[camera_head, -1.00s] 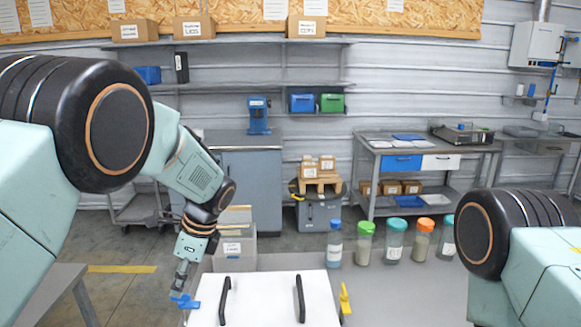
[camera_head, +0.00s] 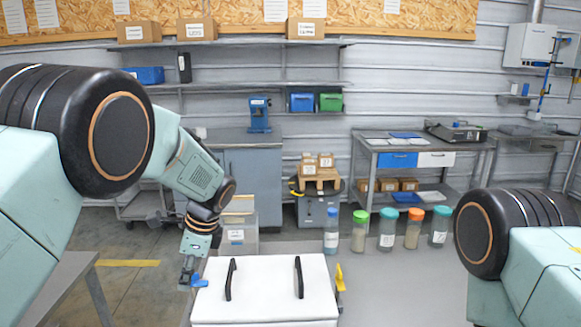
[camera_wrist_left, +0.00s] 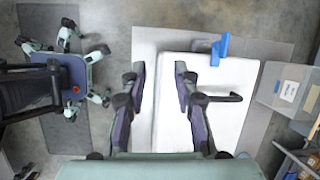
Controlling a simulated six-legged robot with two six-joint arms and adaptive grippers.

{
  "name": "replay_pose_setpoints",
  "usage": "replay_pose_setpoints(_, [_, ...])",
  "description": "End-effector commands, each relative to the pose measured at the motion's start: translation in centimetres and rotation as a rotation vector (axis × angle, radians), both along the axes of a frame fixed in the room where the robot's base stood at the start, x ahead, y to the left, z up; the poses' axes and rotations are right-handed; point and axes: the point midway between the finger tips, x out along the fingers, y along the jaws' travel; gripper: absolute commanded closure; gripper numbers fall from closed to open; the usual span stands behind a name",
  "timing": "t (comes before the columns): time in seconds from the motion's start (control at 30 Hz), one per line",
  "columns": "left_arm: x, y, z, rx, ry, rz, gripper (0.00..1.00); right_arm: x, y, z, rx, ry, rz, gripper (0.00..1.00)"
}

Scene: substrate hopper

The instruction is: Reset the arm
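My left arm comes in from the left in the head view. Its gripper (camera_head: 187,276) points down at the left edge of the white hopper lid (camera_head: 265,285), close beside a blue latch (camera_head: 200,283). The left wrist view shows the gripper (camera_wrist_left: 160,75) open, with its two fingers apart and nothing between them. The white lid (camera_wrist_left: 235,125) lies beneath it, and the blue latch (camera_wrist_left: 220,48) is ahead and to the right of the fingers. Only an upper part of my right arm shows at the right of the head view; its gripper is out of frame.
The lid has two black handles (camera_head: 231,279) (camera_head: 299,277) and a yellow latch (camera_head: 340,285) on its right side. Several lidded jars (camera_head: 387,230) stand in a row behind it. A grey bin (camera_head: 240,238) stands behind the left gripper. Grey tabletop right of the hopper is clear.

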Motion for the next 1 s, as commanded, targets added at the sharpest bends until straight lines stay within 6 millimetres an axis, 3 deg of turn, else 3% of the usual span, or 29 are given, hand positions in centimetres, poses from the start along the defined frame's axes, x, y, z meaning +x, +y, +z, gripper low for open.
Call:
replay_pose_setpoints(0.27, [1.8,-1.7,-2.6,-0.125,-0.197,0.145,0.7,0.0,0.0,0.0,0.0,0.0,0.0,0.65])
replay_pose_setpoints(0.37, [1.5,-2.2,-4.4,-0.19,-0.264,0.225,0.7,0.0,0.0,-0.1,0.0,0.0,0.0,0.65])
replay_pose_setpoints(0.47, [0.2,-2.6,-7.7,-0.273,-0.323,0.337,0.7,0.0,0.0,-0.6,0.0,0.0,0.0,0.65])
replay_pose_setpoints(0.67, [-5.5,-2.7,-16.3,-0.44,-0.401,0.637,0.7,0.0,0.0,-2.8,0.0,0.0,0.0,0.65])
replay_pose_setpoints(0.77, [-9.7,-2.4,-20.5,-0.5,-0.421,0.803,0.7,0.0,0.0,-4.1,0.0,0.0,0.0,0.65])
replay_pose_setpoints(1.0, [-22.8,-0.8,-29.1,-0.539,-0.424,1.192,0.7,0.0,0.0,-8.1,0.0,0.0,0.0,0.65])
